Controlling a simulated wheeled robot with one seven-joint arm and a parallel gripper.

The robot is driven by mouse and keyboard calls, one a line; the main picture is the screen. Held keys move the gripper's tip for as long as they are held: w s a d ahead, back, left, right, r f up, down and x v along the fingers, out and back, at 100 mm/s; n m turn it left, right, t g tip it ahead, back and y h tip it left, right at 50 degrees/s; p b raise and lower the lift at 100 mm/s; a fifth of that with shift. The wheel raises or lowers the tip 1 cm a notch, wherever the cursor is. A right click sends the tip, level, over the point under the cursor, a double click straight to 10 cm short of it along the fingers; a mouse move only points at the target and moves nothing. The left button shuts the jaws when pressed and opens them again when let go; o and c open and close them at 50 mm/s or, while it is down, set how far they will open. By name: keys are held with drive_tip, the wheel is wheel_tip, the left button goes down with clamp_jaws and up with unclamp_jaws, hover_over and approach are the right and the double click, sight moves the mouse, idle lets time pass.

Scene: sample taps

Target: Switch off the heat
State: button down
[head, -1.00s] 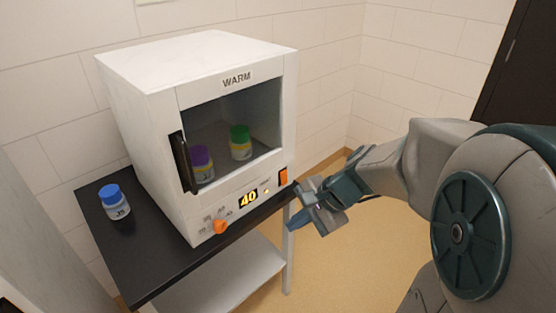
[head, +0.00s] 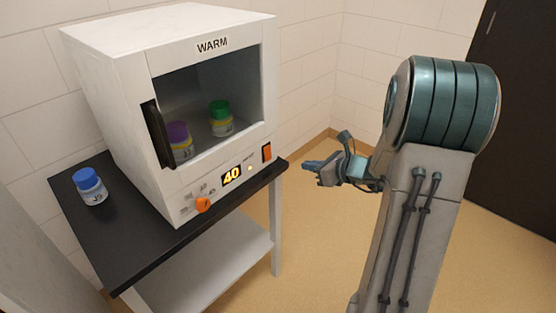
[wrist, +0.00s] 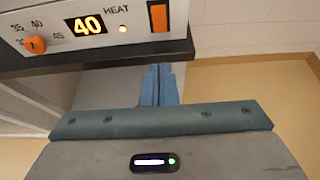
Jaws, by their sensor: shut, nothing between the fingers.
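The white warming cabinet marked WARM (head: 110,60) stands on a black-topped table. Its panel has an orange rocker switch (head: 267,152), an orange dial (head: 203,204) and a display (head: 231,176) reading 40. In the wrist view the switch (wrist: 158,16) is at the top, right of a lit lamp (wrist: 122,28) under the word HEAT. The dial (wrist: 36,45) also shows there, near the 40 mark. My gripper (head: 308,165) is shut and empty, right of the cabinet and apart from it. Its blue fingertips (wrist: 159,84) point towards the panel, below the switch in the wrist view.
A purple-capped bottle (head: 180,142) and a green-capped bottle (head: 221,118) are inside the cabinet. A blue-capped bottle (head: 91,187) stands on the black tabletop (head: 120,240) at left. A dark handle (head: 158,135) sticks out at the cabinet's left front. The floor at right is clear.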

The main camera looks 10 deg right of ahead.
sight(269, 157)
drive_tip(key=x, duration=0.9)
drive_tip(key=r+x, duration=0.1)
drive_tip(key=x, duration=0.4)
drive_tip(key=shift+w+a, duration=0.1)
drive_tip(key=shift+a, duration=0.1)
drive_tip(key=shift+w+f+b, duration=0.15)
drive_tip(key=shift+f+b, duration=0.2)
drive_tip(key=shift+b, duration=0.85)
drive_tip(key=shift+a+r+t+y, duration=0.1)
drive_tip(key=shift+r+t+y, duration=0.2)
drive_tip(key=shift+r, duration=0.05)
drive_tip(key=shift+w+a+r+p, duration=0.1)
drive_tip(key=shift+r+p, duration=0.5)
drive_tip(key=shift+r, duration=0.3)
